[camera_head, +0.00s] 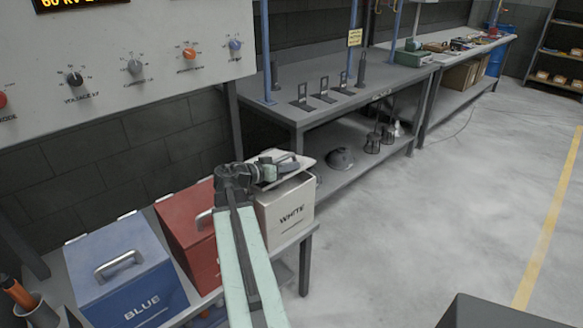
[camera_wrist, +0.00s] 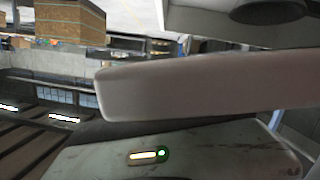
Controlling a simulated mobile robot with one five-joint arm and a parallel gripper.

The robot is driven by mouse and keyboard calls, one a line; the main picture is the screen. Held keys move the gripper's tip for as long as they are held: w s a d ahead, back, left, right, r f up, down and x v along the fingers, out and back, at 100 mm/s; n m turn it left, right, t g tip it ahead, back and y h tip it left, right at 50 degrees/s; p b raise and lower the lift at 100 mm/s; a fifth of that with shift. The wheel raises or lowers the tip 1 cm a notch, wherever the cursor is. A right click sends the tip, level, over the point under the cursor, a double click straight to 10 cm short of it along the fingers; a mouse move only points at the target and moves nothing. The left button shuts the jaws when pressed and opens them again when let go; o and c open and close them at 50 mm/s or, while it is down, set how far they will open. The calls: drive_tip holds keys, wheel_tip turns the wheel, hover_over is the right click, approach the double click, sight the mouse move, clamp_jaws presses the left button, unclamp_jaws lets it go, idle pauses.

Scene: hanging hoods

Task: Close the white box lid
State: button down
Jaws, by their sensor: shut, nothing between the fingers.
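The white box (camera_head: 285,213), marked "WHITE", stands at the right end of the low bench in the head view. Its pale lid (camera_head: 308,161) sits tilted above the box body, with a gap at the front, so it looks partly open. My gripper (camera_head: 290,164) is at the lid and overlaps its upper side in the head view; it is shut and holds nothing. Whether it touches the lid I cannot tell. My arm hides the left part of the box. In the wrist view a pale slab crosses the middle, very close; I cannot tell for sure what it is.
A red box (camera_head: 185,222) and a blue box (camera_head: 122,268), both with lids down, stand left of the white box. A control panel (camera_head: 140,55) is on the wall above. A grey workbench (camera_head: 340,100) stands behind to the right.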

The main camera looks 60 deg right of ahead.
drive_tip(key=r+p, duration=0.2)
drive_tip(key=w+r+p, duration=0.1)
drive_tip(key=r+p, duration=0.2)
drive_tip(key=shift+d+r, duration=0.2)
drive_tip(key=v, duration=0.3)
drive_tip(key=f+v, duration=0.1)
drive_tip(key=v, duration=0.5)
drive_tip(key=shift+a+f+p, duration=0.15)
drive_tip(key=shift+a+p, duration=0.25)
drive_tip(key=shift+a, duration=0.1)
